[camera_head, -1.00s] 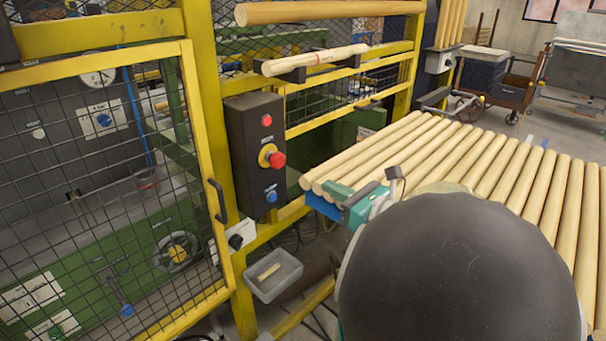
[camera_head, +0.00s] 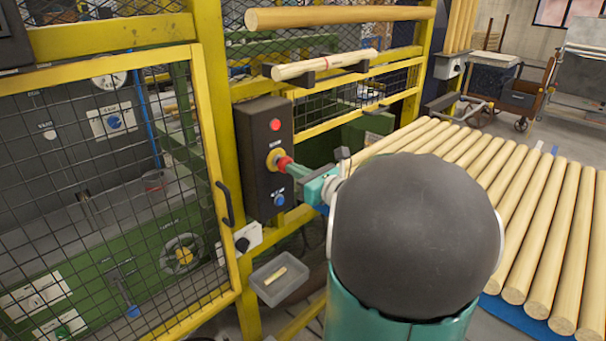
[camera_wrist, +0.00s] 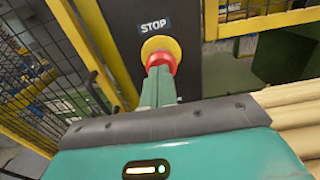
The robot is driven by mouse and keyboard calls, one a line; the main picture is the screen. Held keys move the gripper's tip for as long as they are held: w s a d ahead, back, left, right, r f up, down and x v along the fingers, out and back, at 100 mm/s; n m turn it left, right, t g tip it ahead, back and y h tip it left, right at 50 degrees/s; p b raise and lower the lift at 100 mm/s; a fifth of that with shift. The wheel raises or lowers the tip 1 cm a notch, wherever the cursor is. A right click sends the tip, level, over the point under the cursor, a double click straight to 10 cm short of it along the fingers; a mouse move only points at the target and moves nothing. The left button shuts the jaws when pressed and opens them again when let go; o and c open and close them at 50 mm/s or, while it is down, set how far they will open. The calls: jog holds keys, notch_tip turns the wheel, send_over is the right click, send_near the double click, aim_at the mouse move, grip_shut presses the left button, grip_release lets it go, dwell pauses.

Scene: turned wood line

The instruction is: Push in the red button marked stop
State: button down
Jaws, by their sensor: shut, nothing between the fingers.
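The red stop button (camera_head: 284,162) sits on a yellow collar in the middle of a dark control box (camera_head: 258,190) on the yellow frame. In the wrist view the red button (camera_wrist: 160,62) shows below a white STOP label (camera_wrist: 154,25). My gripper (camera_head: 293,167) is shut and empty, with its green fingertips at the button's face. In the wrist view the fingers (camera_wrist: 158,75) overlap the button's lower front and hide part of it. They look to be touching it or very close; I cannot tell how far the button is pressed.
A red lamp (camera_head: 275,125) is above the button and a blue button (camera_head: 279,200) below it on the box. A wire mesh door (camera_head: 110,200) stands left. A grey bin (camera_head: 279,278) hangs below. Wooden rods (camera_head: 540,210) lie at right.

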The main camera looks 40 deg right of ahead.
jog(key=shift+w, duration=0.9)
